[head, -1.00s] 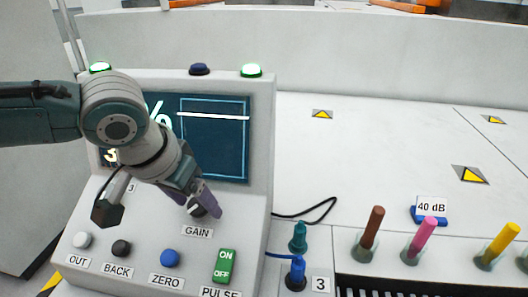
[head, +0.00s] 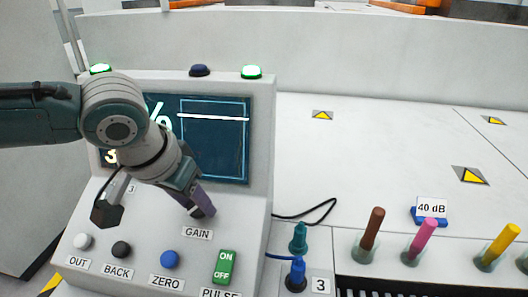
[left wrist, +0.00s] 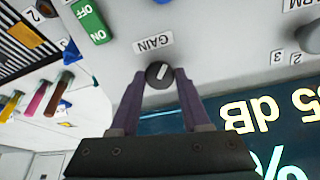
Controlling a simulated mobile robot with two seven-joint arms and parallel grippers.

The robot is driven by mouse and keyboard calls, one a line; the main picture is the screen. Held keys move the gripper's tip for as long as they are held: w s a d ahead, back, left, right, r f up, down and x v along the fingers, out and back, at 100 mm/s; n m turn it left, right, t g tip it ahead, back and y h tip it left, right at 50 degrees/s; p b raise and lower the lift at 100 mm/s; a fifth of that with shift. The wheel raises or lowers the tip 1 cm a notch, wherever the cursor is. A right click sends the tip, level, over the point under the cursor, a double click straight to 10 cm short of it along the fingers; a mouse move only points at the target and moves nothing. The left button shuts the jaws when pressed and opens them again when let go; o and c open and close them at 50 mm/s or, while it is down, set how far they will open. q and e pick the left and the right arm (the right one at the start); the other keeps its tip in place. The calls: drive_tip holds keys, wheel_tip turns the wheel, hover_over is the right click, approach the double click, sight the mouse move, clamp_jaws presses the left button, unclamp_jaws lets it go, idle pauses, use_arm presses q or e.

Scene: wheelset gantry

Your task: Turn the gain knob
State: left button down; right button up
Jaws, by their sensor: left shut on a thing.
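The gain knob (left wrist: 159,74) is small, round and dark, with a white pointer line. In the left wrist view it sits between my fingertips, just below the GAIN label (left wrist: 153,42). My left gripper (head: 204,211) reaches down to the sloped console panel and is shut on the knob. In the head view the fingers mostly cover the knob, above its GAIN label (head: 197,233). The console screen (head: 215,140) is partly hidden by my left arm; the left wrist view shows upside-down text ending in "5 dB" (left wrist: 250,114). My right gripper is not in view.
The green PULSE switch (head: 225,266), blue ZERO button (head: 170,258) and black BACK button (head: 121,249) sit close below the knob.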

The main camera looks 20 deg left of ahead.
use_arm(q)
drive_tip(key=shift+d+r, duration=0.1)
drive_tip(key=m+p, duration=0.2)
drive_tip(key=m, duration=0.1)
drive_tip(key=shift+r, duration=0.1)
drive_tip(key=shift+m+p, duration=0.95)
drive_tip(key=shift+m, duration=1.35)
drive_tip(key=shift+g, duration=0.3)
drive_tip(key=shift+c, duration=2)
unclamp_jaws()
drive_tip(key=shift+y, duration=0.3)
drive_tip(key=p+v, duration=0.2)
drive_tip(key=v, duration=0.7)
drive_tip(key=shift+s+r+p, duration=0.2)
drive_tip(key=shift+r+p, duration=0.1)
drive_tip(key=shift+p, duration=0.05)
